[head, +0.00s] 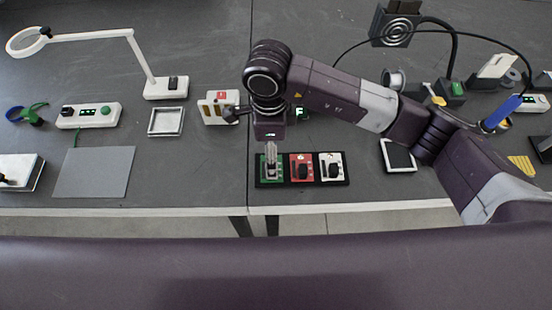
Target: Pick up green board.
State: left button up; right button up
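The green board (264,177) lies in the left place of a black tray (302,184) near the table's front edge. A red board (296,172) and a white board (339,163) lie beside it in the same tray. My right arm reaches in from the right, and its gripper (271,168) points down over the green board. The fingers cover part of the board and look close together. I cannot tell whether they touch or grip it. My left gripper is not in view.
A grey mat (95,172) lies at left, with a white square frame (166,121) and a magnifier lamp (165,87) behind it. A white-and-yellow box (216,107) stands behind the tray. A soldering fume fan (397,24) is at back right. Bare table lies between mat and tray.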

jog(key=f, duration=0.1)
jog(key=f+p, duration=0.1)
jog(key=f, duration=0.1)
jog(key=shift+s, duration=0.2)
notch_tip(320, 180, down, 3)
jog(key=shift+w+p, duration=0.1)
jog(key=shift+p, duration=0.5)
jog(key=shift+f, duration=0.15)
jog(key=c, duration=1.2)
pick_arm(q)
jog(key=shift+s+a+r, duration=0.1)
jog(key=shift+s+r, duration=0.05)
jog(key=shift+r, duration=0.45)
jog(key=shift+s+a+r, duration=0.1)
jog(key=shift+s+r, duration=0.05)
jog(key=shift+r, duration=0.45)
pick_arm(e)
grip_shut()
